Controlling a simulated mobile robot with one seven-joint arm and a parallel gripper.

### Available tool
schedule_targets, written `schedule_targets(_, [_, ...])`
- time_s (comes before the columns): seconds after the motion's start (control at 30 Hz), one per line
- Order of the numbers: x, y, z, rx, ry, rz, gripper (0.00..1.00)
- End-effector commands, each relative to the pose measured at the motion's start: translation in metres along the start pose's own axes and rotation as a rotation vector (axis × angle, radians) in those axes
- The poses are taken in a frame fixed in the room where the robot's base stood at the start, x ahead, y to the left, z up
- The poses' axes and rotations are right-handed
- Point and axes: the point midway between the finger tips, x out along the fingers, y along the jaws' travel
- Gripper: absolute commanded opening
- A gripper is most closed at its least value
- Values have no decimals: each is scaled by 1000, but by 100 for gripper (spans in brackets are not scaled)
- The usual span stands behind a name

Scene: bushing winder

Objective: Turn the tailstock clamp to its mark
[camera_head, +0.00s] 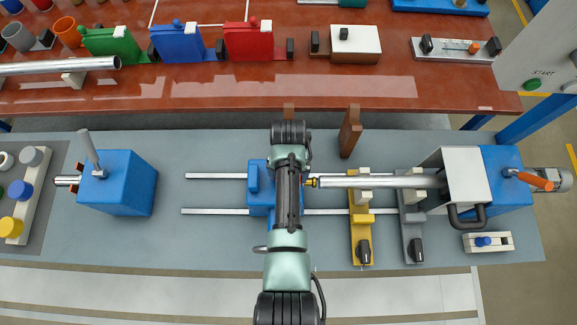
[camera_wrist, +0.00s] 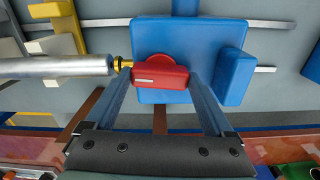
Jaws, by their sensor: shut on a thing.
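The blue tailstock (camera_head: 256,200) straddles two rails and is partly covered by my arm in the head view. In the wrist view the blue tailstock (camera_wrist: 180,30) carries a red clamp (camera_wrist: 160,77) with a rounded top and a short white line on its face. My gripper (camera_wrist: 160,84) is shut on the red clamp, one finger at each side. A yellow tip (camera_wrist: 123,64) meets the end of a metal rod at the clamp's left in the wrist view. My arm hides the clamp in the head view, and I cannot make out its mark.
The metal rod (camera_head: 390,182) runs right, over a yellow rest (camera_head: 361,230) and a grey rest (camera_head: 411,228), to a blue and white headstock (camera_head: 465,170). A brown post (camera_head: 350,132) stands behind. Bare rails (camera_head: 215,176) lie left of the tailstock.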

Motion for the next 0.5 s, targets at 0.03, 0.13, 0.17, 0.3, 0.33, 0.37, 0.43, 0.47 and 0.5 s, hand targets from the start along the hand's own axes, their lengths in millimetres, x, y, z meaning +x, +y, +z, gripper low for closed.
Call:
schedule_targets(0.03, [-1,0,0,-22,0,-1,32])
schedule_targets(0.13, [-1,0,0,-61,0,-1,32])
schedule_targets(0.17, [-1,0,0,-71,0,-1,32])
schedule_targets(0.3, [-1,0,0,-101,0,-1,32])
schedule_targets(0.33, [-1,0,0,-105,0,-1,32])
schedule_targets(0.37, [-1,0,0,-108,0,-1,32])
schedule_targets(0.43, [-1,0,-1,-113,1,-1,32])
schedule_targets(0.47, [-1,0,-1,-115,1,-1,32])
schedule_targets(0.5, [-1,0,-1,-116,1,-1,32])
